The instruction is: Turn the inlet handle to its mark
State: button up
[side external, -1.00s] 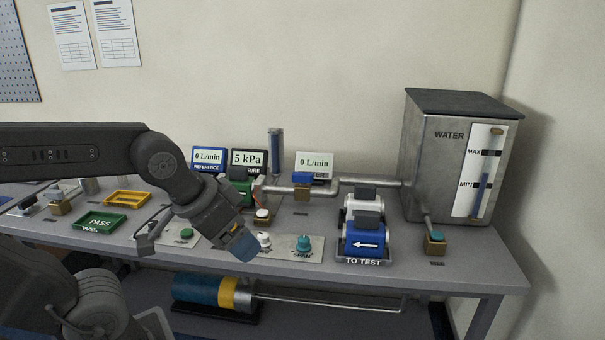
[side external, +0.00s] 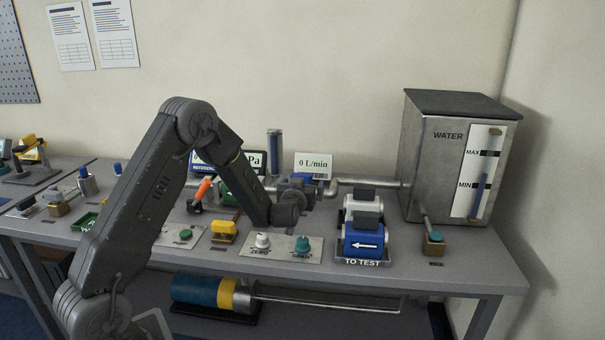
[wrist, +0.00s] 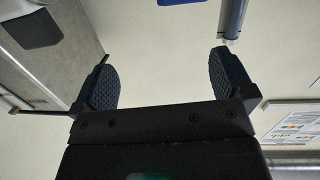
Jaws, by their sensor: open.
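My gripper (side external: 303,186) is low by the pipe valve in the middle of the table, in front of the small 0 L/min display. In the wrist view my gripper (wrist: 166,78) is open, with two dark ribbed fingers apart and only pale wall between them. The blue handle on the pipe valve is largely hidden by my gripper, and I cannot tell whether they touch. An orange handle (side external: 203,188) stands tilted left of my forearm, and a yellow block-shaped handle (side external: 223,229) sits nearer the front. No label or mark for the inlet handle is readable.
A panel (side external: 258,249) with a white knob (side external: 262,241) and teal knob (side external: 302,244) lies in front. Blue and white blocks stand right of it. The water tank (side external: 455,155) stands at the right, with a teal-topped valve (side external: 434,238) below it. A blue tube (wrist: 232,18) shows in the wrist view.

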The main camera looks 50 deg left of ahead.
jog(key=shift+n+y, duration=0.3)
jog(key=shift+y, duration=0.6)
jog(key=w+a+f, duration=0.1)
jog(key=w+a, duration=0.2)
jog(key=a, duration=0.1)
jog(key=w+a, duration=0.3)
jog(key=a, duration=0.1)
jog(key=w+a+f, duration=0.1)
jog(key=w+a, duration=0.2)
jog(key=a, duration=0.1)
jog(key=shift+a+f, duration=0.15)
jog(key=shift+f, duration=0.15)
jog(key=c, duration=0.9)
